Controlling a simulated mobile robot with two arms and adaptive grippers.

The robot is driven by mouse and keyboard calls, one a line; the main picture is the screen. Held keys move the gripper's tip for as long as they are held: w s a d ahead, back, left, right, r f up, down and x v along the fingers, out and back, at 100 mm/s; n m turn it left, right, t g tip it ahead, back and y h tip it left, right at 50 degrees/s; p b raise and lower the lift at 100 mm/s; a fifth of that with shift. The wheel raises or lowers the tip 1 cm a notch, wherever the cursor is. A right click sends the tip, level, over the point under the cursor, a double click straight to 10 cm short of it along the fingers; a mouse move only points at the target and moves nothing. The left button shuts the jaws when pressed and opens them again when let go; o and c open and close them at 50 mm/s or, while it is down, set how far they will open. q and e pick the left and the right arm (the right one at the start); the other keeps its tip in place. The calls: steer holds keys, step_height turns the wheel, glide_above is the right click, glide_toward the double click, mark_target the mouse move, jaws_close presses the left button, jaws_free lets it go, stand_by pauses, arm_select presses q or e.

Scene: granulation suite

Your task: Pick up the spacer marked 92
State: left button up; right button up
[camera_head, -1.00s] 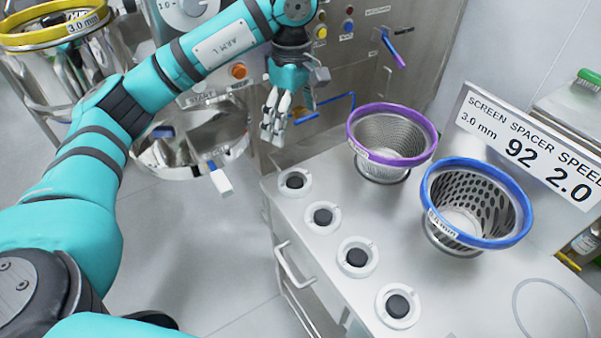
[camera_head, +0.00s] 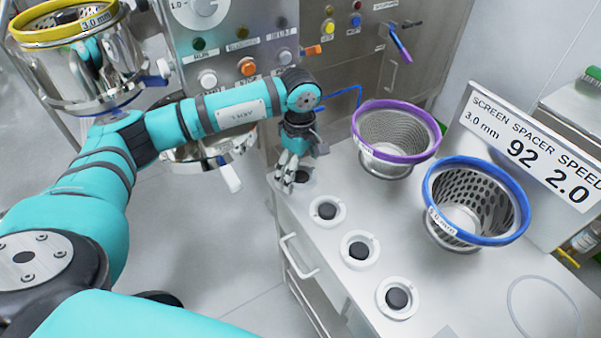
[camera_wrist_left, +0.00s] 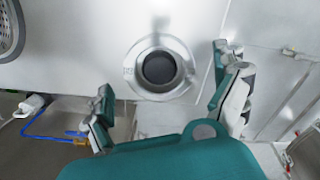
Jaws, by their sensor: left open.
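Several pale ring-shaped spacers with dark centres stand in a row along the front edge of the steel bench top. In the head view, three are clear: the second (camera_head: 327,221), the third (camera_head: 360,264) and the nearest (camera_head: 397,313). The farthest is partly hidden behind my left gripper (camera_head: 288,184). In the left wrist view, one spacer (camera_wrist_left: 136,72) lies between the spread fingers, with space on both sides. My left gripper is open and empty above it. Marks on the rings are too small to read. My right gripper is not in view.
A sign reading 3.0 mm, 92, 2.0 (camera_head: 530,150) stands at the back right. A purple-rimmed screen basket (camera_head: 395,157) and a blue-rimmed one (camera_head: 470,242) stand beside the row. A yellow-rimmed basket (camera_head: 62,32) is at upper left. A control panel (camera_head: 225,65) is behind my arm.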

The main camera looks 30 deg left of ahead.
arm_select(q)
steer(key=shift+f, duration=0.5)
steer(key=c, duration=1.4)
steer(key=shift+r, duration=0.1)
